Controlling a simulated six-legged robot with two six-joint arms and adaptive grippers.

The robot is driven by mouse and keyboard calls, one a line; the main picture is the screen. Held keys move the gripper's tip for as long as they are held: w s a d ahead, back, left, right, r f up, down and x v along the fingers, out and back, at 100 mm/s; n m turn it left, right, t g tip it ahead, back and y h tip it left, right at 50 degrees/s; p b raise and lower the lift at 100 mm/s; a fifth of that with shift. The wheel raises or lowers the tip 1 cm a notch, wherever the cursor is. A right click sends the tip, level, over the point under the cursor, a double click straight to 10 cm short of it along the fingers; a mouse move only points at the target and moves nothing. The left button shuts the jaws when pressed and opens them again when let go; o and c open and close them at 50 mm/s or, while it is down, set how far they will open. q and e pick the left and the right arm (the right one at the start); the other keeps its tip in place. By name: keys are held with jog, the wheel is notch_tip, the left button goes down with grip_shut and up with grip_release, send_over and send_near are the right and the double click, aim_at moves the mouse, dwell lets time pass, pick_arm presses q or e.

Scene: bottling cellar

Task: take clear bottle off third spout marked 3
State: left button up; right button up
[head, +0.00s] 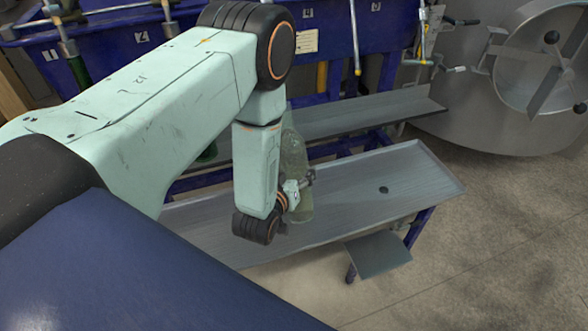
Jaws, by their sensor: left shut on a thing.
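The clear bottle (294,153), a pale greenish see-through glass, stands nearly upright in front of the filler. My left gripper (299,188) is shut on its lower part, and the bottle's base shows just below the fingers. Its neck lies close to my arm's elbow, and the third spout is hidden behind my arm, so I cannot tell whether they touch. The plate marked 3 (308,13) shows on the blue filler trough (330,35). I cannot tell whether the base touches the tray behind it. My right gripper is not in view.
A long grey drip tray (405,178) lies below, with a dark drain hole. A dark shelf (370,115) runs behind it. A small grey step (378,254) stands in front. A steel tank (510,80) fills the upper right. The floor at right is clear.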

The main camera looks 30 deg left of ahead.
aim_at(303, 194)
pick_arm(q)
jog(key=shift+s+d+r+p, duration=0.3)
jog(key=shift+s+d+p, duration=0.1)
jog(key=shift+s+d, duration=0.25)
jog(key=shift+s+d+r+p, duration=0.3)
jog(key=shift+s+d+p, duration=0.15)
jog(key=shift+d, duration=0.25)
jog(key=shift+s+d+r+p, duration=0.35)
jog(key=shift+s+d, duration=0.2)
jog(key=shift+d, duration=0.15)
